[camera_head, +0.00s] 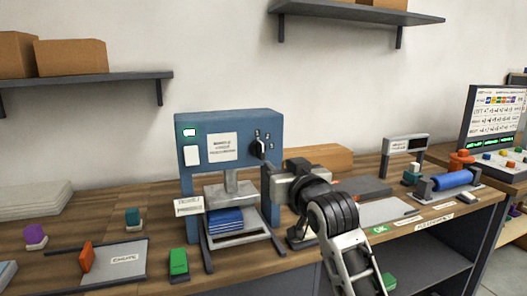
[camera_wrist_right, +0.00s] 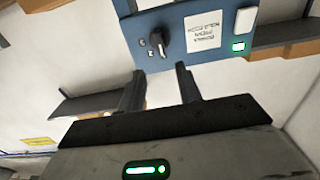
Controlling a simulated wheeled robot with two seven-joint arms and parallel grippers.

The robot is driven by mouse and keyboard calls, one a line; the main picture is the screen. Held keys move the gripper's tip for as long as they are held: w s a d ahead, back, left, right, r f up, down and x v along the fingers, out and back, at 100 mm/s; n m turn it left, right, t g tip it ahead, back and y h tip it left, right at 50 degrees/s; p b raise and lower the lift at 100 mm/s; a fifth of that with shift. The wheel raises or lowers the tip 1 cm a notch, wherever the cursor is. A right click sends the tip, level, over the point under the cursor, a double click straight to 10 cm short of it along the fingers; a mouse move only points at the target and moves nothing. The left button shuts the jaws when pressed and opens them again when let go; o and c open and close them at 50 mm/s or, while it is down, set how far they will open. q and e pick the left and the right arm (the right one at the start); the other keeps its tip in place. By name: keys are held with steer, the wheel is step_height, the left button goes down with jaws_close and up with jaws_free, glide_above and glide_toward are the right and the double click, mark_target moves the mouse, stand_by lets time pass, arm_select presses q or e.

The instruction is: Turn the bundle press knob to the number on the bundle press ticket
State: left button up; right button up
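The blue bundle press (camera_head: 232,122) stands on the wooden bench. Its dark knob (camera_head: 258,149) is at the right of its front panel, with small number marks around it that are too small to read. The knob also shows in the right wrist view (camera_wrist_right: 156,43), beyond my fingertips. A white ticket-like card (camera_head: 189,206) is at the press's lower left; its print is unreadable. My right gripper (camera_head: 268,173) is just below and right of the knob. In the wrist view its fingers (camera_wrist_right: 158,80) are apart and empty, not around the knob. My left gripper is out of view.
A printed sheet (camera_head: 222,147) and a lit green display (camera_head: 189,132) are on the press front. Blue stacked sheets (camera_head: 226,221) lie on its bed. A green block (camera_head: 178,264) and grey tray (camera_head: 130,268) lie at the front left. Shelves hang behind.

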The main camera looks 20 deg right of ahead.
mark_target(263, 151)
steer(key=w, duration=0.7)
steer(key=w+p, duration=0.1)
steer(key=w, duration=0.3)
steer(key=shift+w+a, duration=0.25)
steer(key=shift+w, duration=0.05)
jaws_close()
